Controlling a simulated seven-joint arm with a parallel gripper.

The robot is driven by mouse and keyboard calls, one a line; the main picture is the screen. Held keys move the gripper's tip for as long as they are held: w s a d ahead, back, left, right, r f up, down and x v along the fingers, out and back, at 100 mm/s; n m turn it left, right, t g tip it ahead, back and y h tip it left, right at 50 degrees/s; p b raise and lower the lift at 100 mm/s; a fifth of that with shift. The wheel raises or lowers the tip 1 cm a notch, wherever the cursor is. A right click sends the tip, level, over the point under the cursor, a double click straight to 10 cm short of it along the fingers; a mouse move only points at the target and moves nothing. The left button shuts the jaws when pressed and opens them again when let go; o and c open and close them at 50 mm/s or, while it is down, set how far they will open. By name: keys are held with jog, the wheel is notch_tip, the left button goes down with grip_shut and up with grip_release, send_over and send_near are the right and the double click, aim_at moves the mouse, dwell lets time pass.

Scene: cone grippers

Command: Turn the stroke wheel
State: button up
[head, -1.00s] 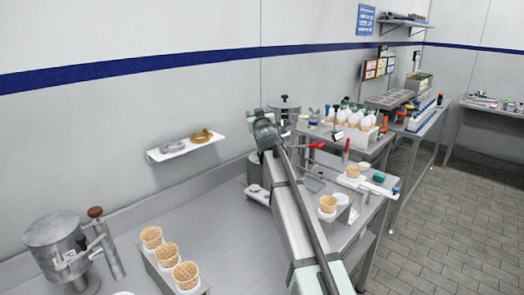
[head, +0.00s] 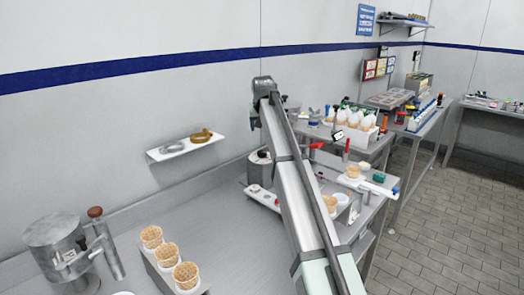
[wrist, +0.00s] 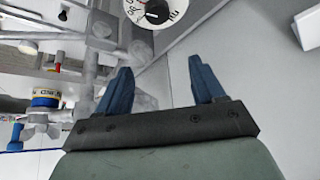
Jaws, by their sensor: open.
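A white dial (wrist: 150,12) with dark marks and a black centre knob is cut by the top edge of the wrist view. It may be the stroke wheel, but I cannot tell for sure. My gripper (wrist: 160,67) is open and empty, with its two blue fingers apart. The dial lies beyond the fingertips, apart from them. In the head view my arm hides the gripper. A grey machine (head: 259,168) on a pale base stands left of my arm, partly hidden by it.
A waffle cone rack (head: 167,262) and a grey hopper machine (head: 57,248) stand at the front left. Metal parts and a blue-and-yellow can (wrist: 46,98) crowd the wrist view's left. Bare counter (head: 215,215) lies left of my arm.

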aim_at(262, 151)
jog(key=shift+g, duration=0.9)
jog(key=x, duration=0.4)
jog(key=s+x, duration=0.1)
jog(key=x, duration=0.7)
jog(key=shift+s+a+f, duration=0.15)
jog(key=shift+f, duration=0.35)
jog(key=c, duration=1)
